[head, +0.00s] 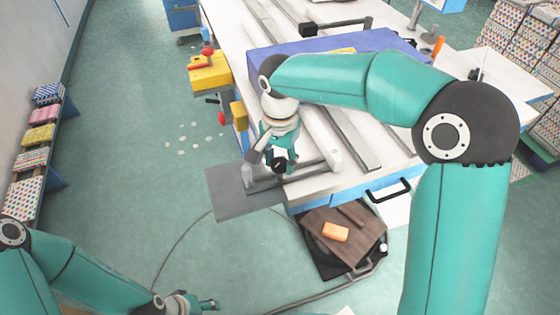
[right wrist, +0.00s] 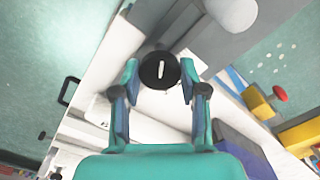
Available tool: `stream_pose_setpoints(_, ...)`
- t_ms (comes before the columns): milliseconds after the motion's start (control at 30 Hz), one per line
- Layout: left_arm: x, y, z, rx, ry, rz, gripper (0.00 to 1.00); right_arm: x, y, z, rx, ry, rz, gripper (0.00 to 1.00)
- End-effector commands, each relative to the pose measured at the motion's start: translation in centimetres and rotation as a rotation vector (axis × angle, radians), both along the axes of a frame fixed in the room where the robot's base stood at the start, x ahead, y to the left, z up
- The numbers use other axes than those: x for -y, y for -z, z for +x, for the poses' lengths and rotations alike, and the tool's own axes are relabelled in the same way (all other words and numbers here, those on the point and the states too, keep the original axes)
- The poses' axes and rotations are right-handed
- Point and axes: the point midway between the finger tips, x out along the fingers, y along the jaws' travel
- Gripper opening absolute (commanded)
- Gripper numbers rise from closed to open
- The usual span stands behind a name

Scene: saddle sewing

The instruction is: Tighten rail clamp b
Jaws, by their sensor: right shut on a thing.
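A black round knob with a white mark (right wrist: 160,71) lies between the fingertips of my right gripper in the right wrist view. I take it to be the knob of rail clamp b; no label shows. In the head view the dark knob (head: 279,164) is at the near left corner of the table, by a grey rail (head: 312,168). My right gripper (head: 279,152) points down over it and is shut on it. The clamp body is mostly hidden. My left gripper (head: 196,302) is low at the bottom left, away from the table; its jaw gap is unclear.
The white table (head: 232,28) carries a blue-purple block (head: 350,42) behind my right arm. Yellow clamps with red knobs (head: 208,72) sit on its left edge. A dark tray with an orange block (head: 335,232) is below the front edge. The floor at left is mostly clear.

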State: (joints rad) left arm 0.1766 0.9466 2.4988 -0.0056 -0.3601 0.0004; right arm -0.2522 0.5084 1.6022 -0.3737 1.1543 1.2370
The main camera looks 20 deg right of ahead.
Motion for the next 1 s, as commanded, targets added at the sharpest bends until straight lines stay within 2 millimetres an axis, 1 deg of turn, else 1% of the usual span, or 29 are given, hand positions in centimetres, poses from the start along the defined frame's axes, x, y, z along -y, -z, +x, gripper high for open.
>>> stream_pose_setpoints(200, 0.0, 0.7, 0.0, 0.0, 0.0, 0.0, 0.48, 0.1, 0.0, 0.1, 0.006, 0.2, 0.0, 0.08)
stream_pose_setpoints(500, 0.0, 1.1, 0.0, 0.0, 0.0, 0.0, 0.48, 0.1, -0.1, 0.1, 0.006, 0.419, 0.001, 0.08)
stream_pose_setpoints(733, 0.0, 1.3, 0.0, 0.0, 0.0, 0.0, 0.48, 0.1, -0.2, 0.1, 0.007, 0.508, 0.002, 0.08)
stream_pose_setpoints(1000, 0.0, 1.4, 0.0, 0.0, 0.0, 0.0, 0.48, 0.1, -0.2, 0.1, 0.007, 0.537, 0.001, 0.08)
